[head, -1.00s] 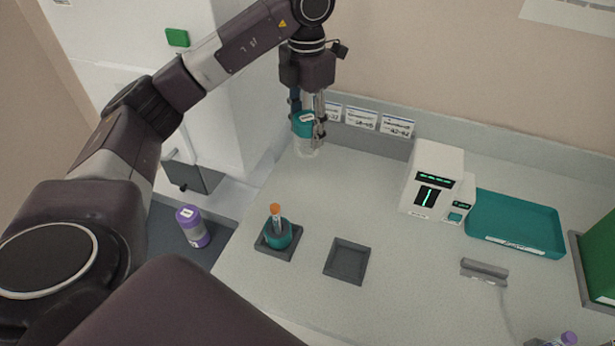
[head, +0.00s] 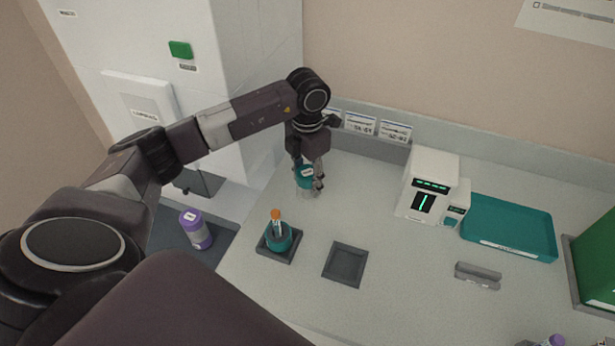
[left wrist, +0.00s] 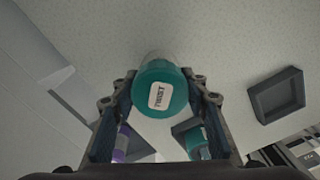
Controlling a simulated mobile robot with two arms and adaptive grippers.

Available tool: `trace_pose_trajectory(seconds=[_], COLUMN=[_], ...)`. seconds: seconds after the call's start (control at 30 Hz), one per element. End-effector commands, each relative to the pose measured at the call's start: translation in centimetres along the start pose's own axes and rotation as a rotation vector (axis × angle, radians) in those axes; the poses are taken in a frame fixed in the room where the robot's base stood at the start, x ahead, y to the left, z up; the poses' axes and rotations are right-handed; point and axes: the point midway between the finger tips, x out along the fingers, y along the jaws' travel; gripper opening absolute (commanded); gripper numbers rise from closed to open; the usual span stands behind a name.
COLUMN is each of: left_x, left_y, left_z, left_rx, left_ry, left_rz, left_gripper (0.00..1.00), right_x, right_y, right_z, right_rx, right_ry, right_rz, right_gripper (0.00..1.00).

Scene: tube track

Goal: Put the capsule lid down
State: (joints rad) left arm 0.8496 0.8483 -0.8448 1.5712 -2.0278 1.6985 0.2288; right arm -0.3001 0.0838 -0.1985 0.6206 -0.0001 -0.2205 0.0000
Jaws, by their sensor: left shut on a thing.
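My left gripper (head: 312,186) is shut on the capsule lid, low over the back left of the bench. The lid has a teal top (head: 304,176) and a clear body (head: 307,192) below it. It looks upright; I cannot tell whether its bottom edge touches the bench. In the left wrist view the teal end (left wrist: 160,92), with a white label, sits between the fingers. A teal capsule base (head: 279,238) holding an orange-capped tube (head: 276,218) stands in a dark square holder (head: 290,255), nearer than the lid. My right gripper is not in view.
An empty dark square holder (head: 345,265) lies right of the base. A white device (head: 431,180), teal tray (head: 510,225) and grey rack (head: 477,275) stand farther right. A purple-capped jar (head: 196,229) is at left. Label cards (head: 360,124) line the back wall.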

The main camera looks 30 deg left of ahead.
Motion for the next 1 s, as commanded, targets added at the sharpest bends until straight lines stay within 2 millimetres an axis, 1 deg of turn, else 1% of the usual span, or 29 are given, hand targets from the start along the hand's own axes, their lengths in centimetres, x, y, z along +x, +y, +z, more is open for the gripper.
trace_pose_trajectory(seconds=[0.17,0.27,0.3,0.43,0.7,0.8,0.83,0.97,1.0], left_x=[0.1,0.4,0.3,0.2,0.2,-0.3,-0.4,-2.4,-3.3], left_y=[0.0,0.0,0.0,0.0,0.0,0.0,0.0,0.0,0.1], left_z=[0.0,0.0,0.0,0.0,0.0,0.0,0.1,0.1,0.2], left_rx=[0.001,0.001,0.0,0.0,0.0,0.0,0.0,0.003,0.002], left_ry=[0.0,0.0,0.0,0.0,0.0,0.0,-0.002,-0.006,-0.006], left_rz=[0.0,0.0,0.0,0.0,0.0,0.0,0.001,0.002,0.002], left_gripper=[0.08,0.08,0.44,0.59,0.59,0.59,0.59,0.59,0.59], right_x=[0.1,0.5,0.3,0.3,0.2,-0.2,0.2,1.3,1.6], right_y=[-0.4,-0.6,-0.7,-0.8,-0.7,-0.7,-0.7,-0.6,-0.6], right_z=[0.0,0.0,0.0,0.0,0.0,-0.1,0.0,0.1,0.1], right_rx=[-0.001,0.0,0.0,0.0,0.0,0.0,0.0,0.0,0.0], right_ry=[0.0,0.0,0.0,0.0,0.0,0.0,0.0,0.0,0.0], right_rz=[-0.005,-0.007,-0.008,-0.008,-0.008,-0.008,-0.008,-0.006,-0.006], right_gripper=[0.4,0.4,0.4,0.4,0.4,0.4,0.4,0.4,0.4])
